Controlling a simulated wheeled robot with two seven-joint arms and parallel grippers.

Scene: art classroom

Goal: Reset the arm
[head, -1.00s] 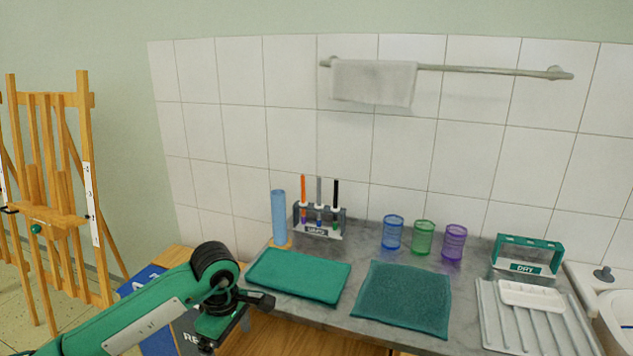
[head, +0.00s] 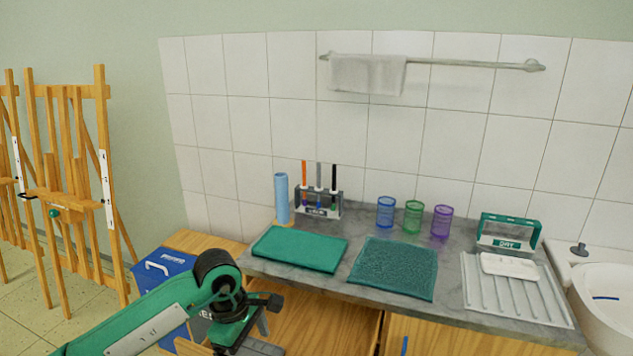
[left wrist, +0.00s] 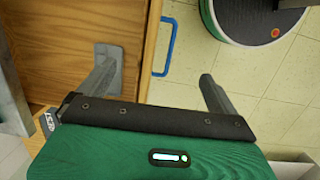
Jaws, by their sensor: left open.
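My left arm (head: 150,325) comes in from the lower left of the head view, green with black joints. It bends at a black joint, and its left gripper (head: 262,325) hangs low in front of the counter's front edge. One finger is over a wooden surface (left wrist: 60,40), the other over the tiled floor (left wrist: 190,60). A blue handle (left wrist: 168,45) on the wooden edge shows between them. My right gripper is in neither view.
The grey counter (head: 330,285) holds a folded green cloth (head: 300,249), a dark green mat (head: 393,268), a brush rack (head: 318,203), several cups and a white drying tray (head: 515,295). A blue bin (head: 165,270) and wooden easel (head: 75,190) stand left; a sink (head: 605,300) is right.

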